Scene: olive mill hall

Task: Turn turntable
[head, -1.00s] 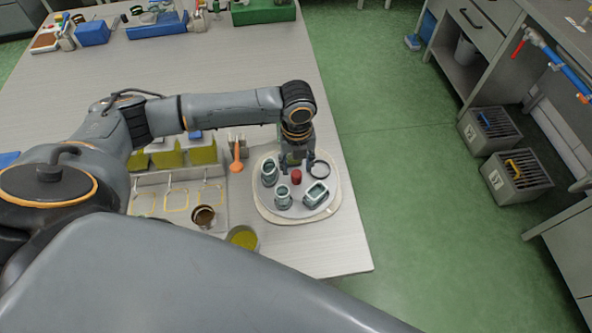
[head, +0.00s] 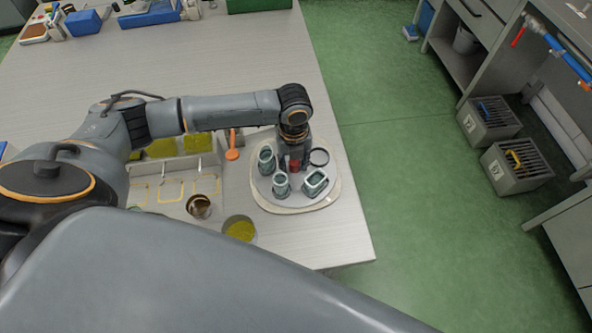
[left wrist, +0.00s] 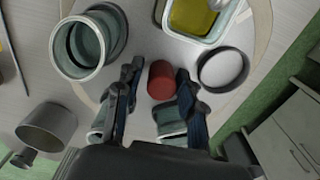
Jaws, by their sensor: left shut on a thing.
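The turntable (head: 299,204) is a round grey disc on a pale board near the table's right edge. A red knob (head: 294,166) stands at its middle and also shows in the left wrist view (left wrist: 161,80). My left gripper (head: 293,160) reaches down over the disc, its fingers on both sides of the knob and shut on it. Two teal jars (head: 282,185) (head: 266,160), a square teal dish (head: 315,183) and a dark-rimmed round dish (head: 319,157) stand around the knob. My right gripper is not in view.
Left of the turntable are an orange spoon (head: 232,153), a brown cup (head: 199,206), a bowl of yellow-green stuff (head: 240,229) and a tray with yellow outlines (head: 172,204). Green floor lies beyond the table's right edge, with grey crates (head: 515,166) farther right.

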